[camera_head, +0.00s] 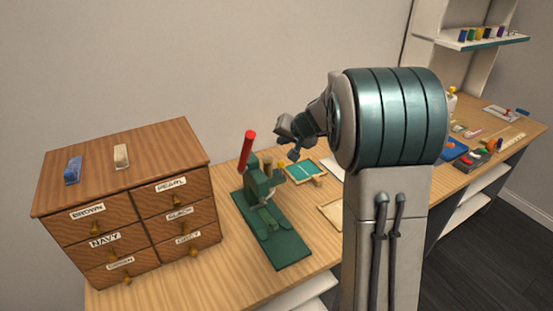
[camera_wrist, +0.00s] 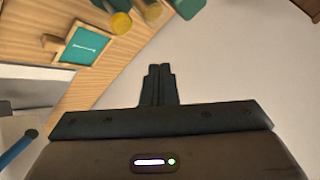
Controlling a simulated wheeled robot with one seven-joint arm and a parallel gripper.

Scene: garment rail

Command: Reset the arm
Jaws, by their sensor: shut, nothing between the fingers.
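My gripper (camera_wrist: 160,70) is shut with nothing between its fingers, as the wrist view shows. In the head view my gripper (camera_head: 292,150) is small and partly dark, held in the air above the bench, just right of the red-handled green press. My arm is bent, with its large teal joint in the middle of the head view, and it hides part of the bench behind it.
A green press with a red handle (camera_head: 247,150) stands on the wooden bench (camera_head: 200,282). Left of it is a labelled drawer cabinet (camera_head: 135,245) with a blue item (camera_head: 73,170) and a cream item (camera_head: 121,156) on top. A teal-centred tray (camera_head: 303,171) lies behind the press.

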